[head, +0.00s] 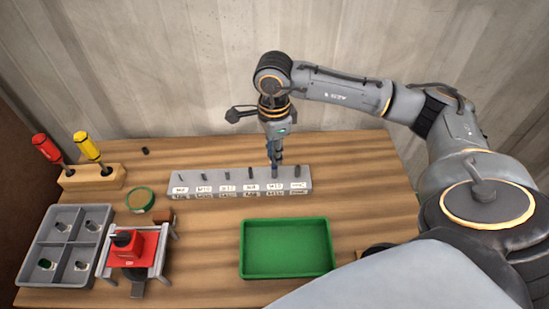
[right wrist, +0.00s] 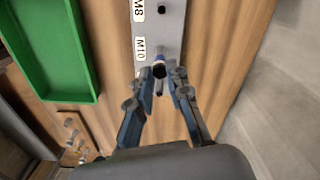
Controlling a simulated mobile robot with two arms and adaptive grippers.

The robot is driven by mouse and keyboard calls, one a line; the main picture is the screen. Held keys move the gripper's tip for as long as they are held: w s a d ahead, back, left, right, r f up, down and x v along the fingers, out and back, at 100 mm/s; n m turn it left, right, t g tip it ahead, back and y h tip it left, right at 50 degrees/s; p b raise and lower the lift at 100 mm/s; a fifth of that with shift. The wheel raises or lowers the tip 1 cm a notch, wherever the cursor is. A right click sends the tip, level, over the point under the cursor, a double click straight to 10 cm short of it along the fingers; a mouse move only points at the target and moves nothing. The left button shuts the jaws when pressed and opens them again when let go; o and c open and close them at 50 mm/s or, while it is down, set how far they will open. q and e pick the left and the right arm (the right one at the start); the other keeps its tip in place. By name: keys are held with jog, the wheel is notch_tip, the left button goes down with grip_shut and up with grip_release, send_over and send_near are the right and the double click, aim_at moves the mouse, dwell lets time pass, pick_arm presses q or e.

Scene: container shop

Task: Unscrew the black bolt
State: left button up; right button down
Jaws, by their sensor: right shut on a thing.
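My right gripper (head: 276,163) points down at the fifth slot from the left of a grey labelled rack (head: 215,182). In the right wrist view, its fingers (right wrist: 160,84) are closed around a slim dark bit with a blue band (right wrist: 158,68) beside the M10 label. The bit is upright at the rack; I cannot tell whether its lower end is still in the slot. A black bolt (head: 122,238) sits on a red block (head: 136,250) in a grey clamp at the front left, far from the gripper. My left gripper is not in view.
Several dark bits stand in the other rack slots. A green tray (head: 288,269) lies in front of the rack.

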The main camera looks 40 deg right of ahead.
jog(key=n, duration=0.8)
jog(key=shift+n, duration=0.3)
jog(key=shift+r+p, duration=1.4)
jog(key=shift+r, duration=1.4)
